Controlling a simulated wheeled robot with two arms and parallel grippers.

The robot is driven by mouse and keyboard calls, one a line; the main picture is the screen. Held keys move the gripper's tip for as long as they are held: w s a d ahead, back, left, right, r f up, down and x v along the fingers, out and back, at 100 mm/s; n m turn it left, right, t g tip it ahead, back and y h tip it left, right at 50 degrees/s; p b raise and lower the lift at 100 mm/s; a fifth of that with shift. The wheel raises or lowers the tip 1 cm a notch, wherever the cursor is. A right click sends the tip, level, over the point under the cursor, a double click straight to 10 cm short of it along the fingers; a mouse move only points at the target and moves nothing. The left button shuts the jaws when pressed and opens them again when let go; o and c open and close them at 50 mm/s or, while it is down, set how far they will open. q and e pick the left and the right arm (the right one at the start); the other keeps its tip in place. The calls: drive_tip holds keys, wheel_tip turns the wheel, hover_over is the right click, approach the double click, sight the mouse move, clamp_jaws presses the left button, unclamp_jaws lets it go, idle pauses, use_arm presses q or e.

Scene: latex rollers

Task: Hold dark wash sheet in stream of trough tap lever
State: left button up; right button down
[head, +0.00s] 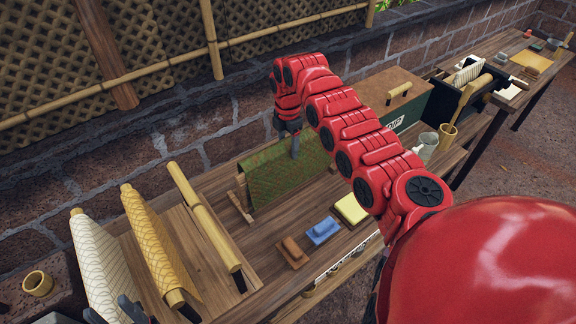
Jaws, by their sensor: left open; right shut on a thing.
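My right gripper (293,150), on the red arm crossing the middle of the head view, points down at the top edge of a dark green patterned sheet (268,178). It is shut on the sheet's upper part; the jaw contact is small in the picture. The sheet hangs in a tent shape over a low wooden stand. My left gripper (115,312) is open at the bottom left edge, partly cut off, by the lower end of a white patterned roller (95,255). I see no trough tap lever or water stream.
A yellow patterned roller (152,240) and a bare bamboo roller (205,220) lie left of the sheet. Orange (291,252), blue (323,231) and yellow (350,209) blocks lie in front. A large box (400,100) stands behind my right arm. A brick wall runs along the back.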

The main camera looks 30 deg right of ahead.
wheel_tip(320, 180, up, 9)
drive_tip(key=shift+r+p, duration=0.1)
drive_tip(key=shift+p, duration=0.35)
wheel_tip(320, 180, up, 8)
drive_tip(key=p, duration=0.3)
idle(0.5)
